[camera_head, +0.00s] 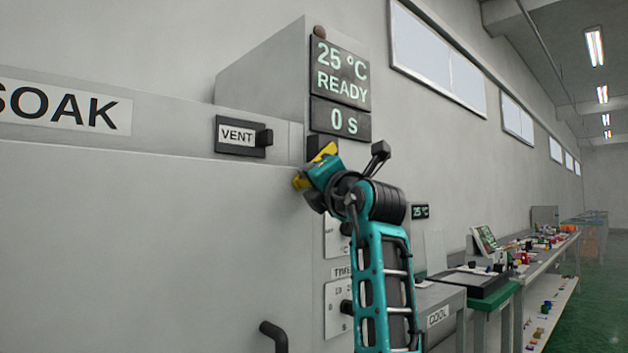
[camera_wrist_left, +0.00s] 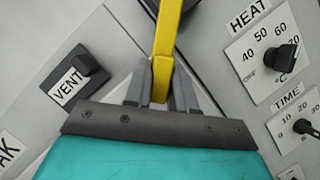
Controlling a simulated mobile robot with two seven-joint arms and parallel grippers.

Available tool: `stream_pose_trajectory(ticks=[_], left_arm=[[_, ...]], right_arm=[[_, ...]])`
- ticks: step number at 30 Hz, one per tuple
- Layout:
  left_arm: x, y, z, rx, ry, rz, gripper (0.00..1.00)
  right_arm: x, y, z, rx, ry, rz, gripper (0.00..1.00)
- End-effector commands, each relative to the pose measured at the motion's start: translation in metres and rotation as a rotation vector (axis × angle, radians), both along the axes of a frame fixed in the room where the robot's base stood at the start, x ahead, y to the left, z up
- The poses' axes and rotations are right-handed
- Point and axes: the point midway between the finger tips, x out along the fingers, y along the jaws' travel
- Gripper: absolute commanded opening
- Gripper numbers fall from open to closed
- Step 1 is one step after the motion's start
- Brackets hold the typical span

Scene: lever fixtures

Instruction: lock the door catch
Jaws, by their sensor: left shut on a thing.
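The door catch (camera_head: 325,152) is a yellow lever on a black mount, at the right edge of the oven door just below the display. In the left wrist view the yellow lever (camera_wrist_left: 172,28) runs down from the top middle to between the grey fingers. My left gripper (camera_wrist_left: 161,82) is shut on this lever. In the head view my teal left gripper (camera_head: 322,172) covers the middle of the catch, with a yellow end showing at its left. The catch's exact angle is hard to tell. My right gripper is not in view.
A black VENT knob (camera_head: 264,138) is left of the catch. The display (camera_head: 341,72) above reads 25 °C, READY, 0 s. HEAT (camera_wrist_left: 280,58) and TIME (camera_wrist_left: 302,126) dials are close on the right. A dark door handle (camera_head: 274,335) is below. Benches with small items stand farther right.

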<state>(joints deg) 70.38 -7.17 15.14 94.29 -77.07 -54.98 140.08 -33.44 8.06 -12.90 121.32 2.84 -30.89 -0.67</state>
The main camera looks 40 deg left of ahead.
Motion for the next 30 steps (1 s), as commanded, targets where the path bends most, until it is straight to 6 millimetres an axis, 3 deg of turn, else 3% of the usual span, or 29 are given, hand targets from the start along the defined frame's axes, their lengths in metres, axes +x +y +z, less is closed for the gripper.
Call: stream_pose_trajectory(ticks=[2,3,8,16,20,30], left_arm=[[0.001,0.0,-0.001,-0.005,-0.004,-0.006,0.0],[0.001,-0.001,-0.001,-0.005,-0.004,-0.006,0.28],[0.001,0.0,-0.001,-0.004,-0.003,-0.004,0.44],[0.0,-0.001,-0.001,-0.002,-0.002,-0.003,0.45],[-0.003,-0.011,-0.004,-0.002,-0.001,-0.005,0.45],[-0.029,-0.075,-0.023,-0.005,-0.002,-0.008,0.45]], right_arm=[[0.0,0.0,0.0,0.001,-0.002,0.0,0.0],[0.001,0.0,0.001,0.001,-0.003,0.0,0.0],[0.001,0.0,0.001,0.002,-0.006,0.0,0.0],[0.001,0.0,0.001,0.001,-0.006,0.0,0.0],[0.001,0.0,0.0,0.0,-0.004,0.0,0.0],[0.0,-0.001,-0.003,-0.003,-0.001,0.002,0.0]])
